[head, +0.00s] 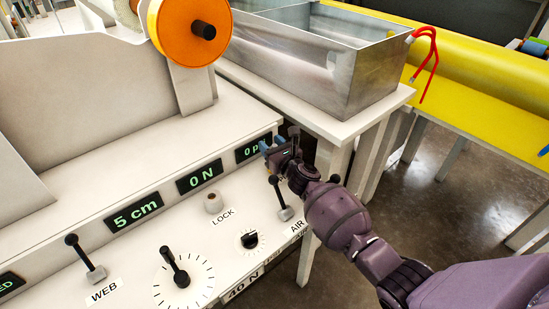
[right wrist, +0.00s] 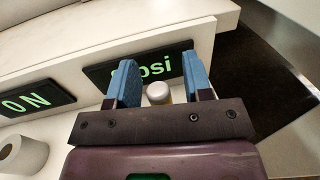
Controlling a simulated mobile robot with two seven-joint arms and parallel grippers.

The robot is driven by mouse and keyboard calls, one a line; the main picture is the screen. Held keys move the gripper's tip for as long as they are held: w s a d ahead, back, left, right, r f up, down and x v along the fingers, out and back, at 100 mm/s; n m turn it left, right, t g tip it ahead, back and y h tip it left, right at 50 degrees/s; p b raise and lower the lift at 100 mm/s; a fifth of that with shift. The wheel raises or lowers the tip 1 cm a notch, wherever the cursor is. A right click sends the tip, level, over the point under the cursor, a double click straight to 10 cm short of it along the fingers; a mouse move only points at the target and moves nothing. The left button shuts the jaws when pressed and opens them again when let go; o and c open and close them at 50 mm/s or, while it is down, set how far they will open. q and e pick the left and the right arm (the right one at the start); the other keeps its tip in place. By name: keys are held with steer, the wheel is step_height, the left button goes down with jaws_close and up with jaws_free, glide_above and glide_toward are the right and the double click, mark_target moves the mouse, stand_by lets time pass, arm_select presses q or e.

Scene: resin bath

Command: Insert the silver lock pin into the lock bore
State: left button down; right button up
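My right gripper (head: 273,147) is at the right end of the machine's panel, in front of the rightmost display. In the right wrist view its two blue fingers (right wrist: 160,75) are apart. A small upright cylinder with a pale top and a yellowish side (right wrist: 158,92) shows between them, with gaps on both sides. It may be the silver lock pin, but I cannot tell for sure; the head view does not show it clearly. The lock bore is a pale round collar (head: 213,202) above the LOCK label. It also shows at the lower left of the right wrist view (right wrist: 22,154). My left gripper is out of view.
The AIR lever (head: 281,199) stands just below my right gripper. A black knob (head: 249,240), a dial lever (head: 176,268) and the WEB lever (head: 86,260) are on the panel. Displays line the back step. A metal bath (head: 350,75) stands on a table behind.

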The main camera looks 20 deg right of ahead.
steer(key=c, duration=0.7)
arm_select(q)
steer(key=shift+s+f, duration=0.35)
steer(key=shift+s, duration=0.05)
arm_select(e)
jaws_close()
